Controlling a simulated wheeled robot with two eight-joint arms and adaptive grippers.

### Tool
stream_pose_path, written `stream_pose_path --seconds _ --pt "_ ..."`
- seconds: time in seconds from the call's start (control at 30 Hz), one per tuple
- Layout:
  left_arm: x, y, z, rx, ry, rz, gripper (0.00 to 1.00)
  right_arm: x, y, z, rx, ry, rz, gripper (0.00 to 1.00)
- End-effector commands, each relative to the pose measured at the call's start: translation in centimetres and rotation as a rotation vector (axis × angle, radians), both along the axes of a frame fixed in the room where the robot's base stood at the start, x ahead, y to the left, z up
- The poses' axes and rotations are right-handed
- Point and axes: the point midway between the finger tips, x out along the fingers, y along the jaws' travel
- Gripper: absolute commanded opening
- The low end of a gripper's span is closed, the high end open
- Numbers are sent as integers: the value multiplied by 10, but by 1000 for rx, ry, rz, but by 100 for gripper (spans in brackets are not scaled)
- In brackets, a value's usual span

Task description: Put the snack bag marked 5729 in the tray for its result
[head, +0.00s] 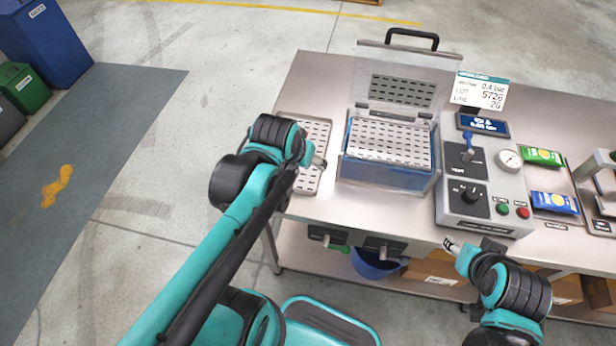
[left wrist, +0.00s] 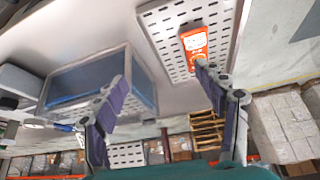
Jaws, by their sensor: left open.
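An orange snack bag (left wrist: 194,42) with a white label lies on a perforated tray (left wrist: 165,22) in the left wrist view. Its number is too small to read. In the head view my left arm covers the bag, and the perforated tray (head: 317,130) shows left of the water tank. My left gripper (head: 318,163) is above that tray, open and empty. In the left wrist view its fingers (left wrist: 160,100) are spread, one close to the bag's lower edge. My right gripper (head: 452,246) is at the table's front edge, below the control box; its jaws are unclear.
A clear tank (head: 388,178) with a raised perforated lid (head: 402,88) stands mid-table. Right of it are a control box (head: 478,205) with a gauge and a sign (head: 480,90). Green (head: 541,156) and blue (head: 553,203) bags lie further right. Bins stand at far left.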

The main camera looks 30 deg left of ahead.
Motion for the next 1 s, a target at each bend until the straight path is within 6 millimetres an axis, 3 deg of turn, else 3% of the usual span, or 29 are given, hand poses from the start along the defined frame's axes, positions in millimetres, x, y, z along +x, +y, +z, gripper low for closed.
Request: stream_pose_path --seconds 0.1,0.3,1.0 --pt "-30 -27 -2 3 -49 -57 71 0 0 0 0 0 0 46" --pt "-54 -46 -8 3 -97 -104 71 0 0 0 0 0 0 46" --pt "-56 -48 -8 3 -103 -109 71 0 0 0 0 0 0 46"
